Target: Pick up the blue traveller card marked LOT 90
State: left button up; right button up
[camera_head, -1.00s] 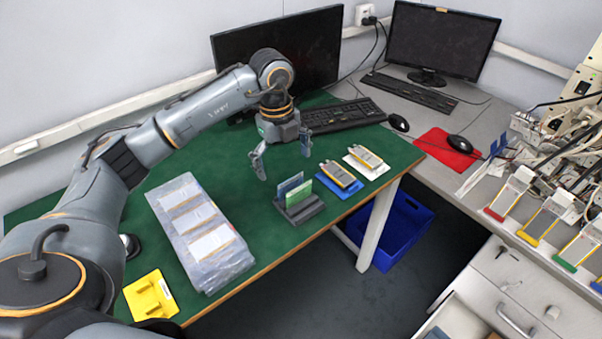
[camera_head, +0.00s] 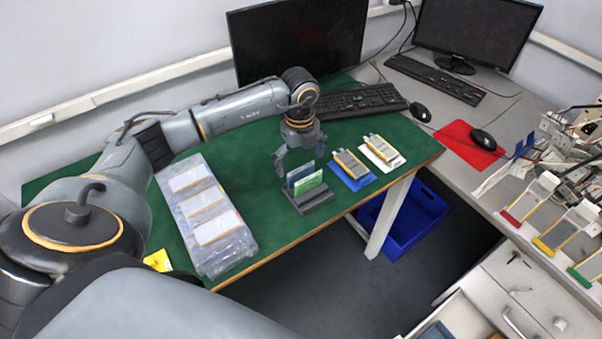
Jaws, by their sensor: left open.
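A blue card (camera_head: 299,172) stands upright in a dark grey holder (camera_head: 318,204) on the green mat, behind a green card (camera_head: 309,183). Any lot mark on the cards is too small to read. My left gripper (camera_head: 299,167) points down with its fingers spread, one on each side of the cards in the picture. It looks empty, just above or behind the blue card; I cannot tell whether it touches it. My right gripper does not show.
Pouch cells lie on a blue tray (camera_head: 370,180) and a white tray (camera_head: 396,163) right of the holder. A clear-wrapped stack (camera_head: 240,257) lies left. A keyboard (camera_head: 352,104) and monitor (camera_head: 246,63) stand behind. A blue crate (camera_head: 428,225) is below the table edge.

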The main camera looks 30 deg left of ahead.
aim_at(301, 170)
pick_arm(q)
jog(key=f, duration=0.2)
jog(key=f+p, duration=0.1)
jog(key=shift+w+f, duration=0.2)
jog(key=shift+f, duration=0.4)
jog(key=c, duration=0.7)
jog(key=shift+c, duration=0.2)
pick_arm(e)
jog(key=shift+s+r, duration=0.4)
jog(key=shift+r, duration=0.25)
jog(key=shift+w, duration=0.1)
pick_arm(q)
jog(key=shift+r, duration=0.1)
